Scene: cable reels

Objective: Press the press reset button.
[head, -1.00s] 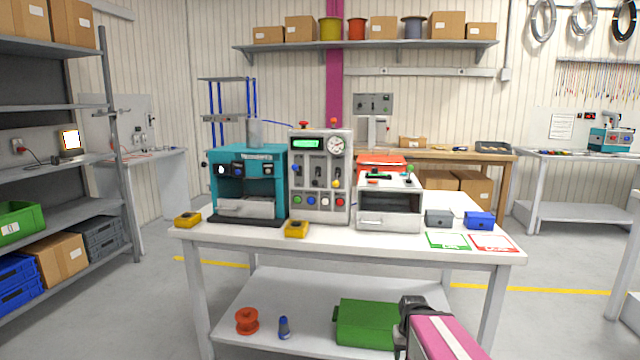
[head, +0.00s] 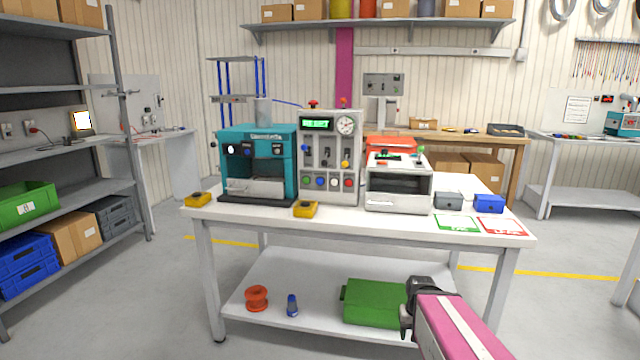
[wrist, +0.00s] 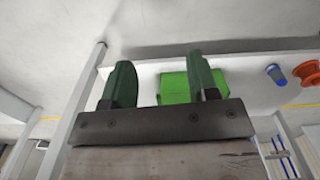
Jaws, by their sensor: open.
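The teal press (head: 258,165) stands on the white workbench (head: 350,222), with a few round buttons on its upper front. Beside it is a grey control panel (head: 331,158) with a lit green display, a dial, levers and a bottom row of coloured buttons. A red knob (head: 313,103) tops the panel. My gripper (head: 405,315) is low in front of the bench, far below and right of the panel. In the wrist view my gripper (wrist: 160,75) has its two fingers apart, with nothing between them.
A white machine (head: 398,185), yellow boxes (head: 305,209) and grey and blue boxes (head: 488,204) share the benchtop. The lower shelf holds a green case (head: 374,303), an orange spool (head: 257,298) and a blue bottle (head: 292,305). Open floor lies in front.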

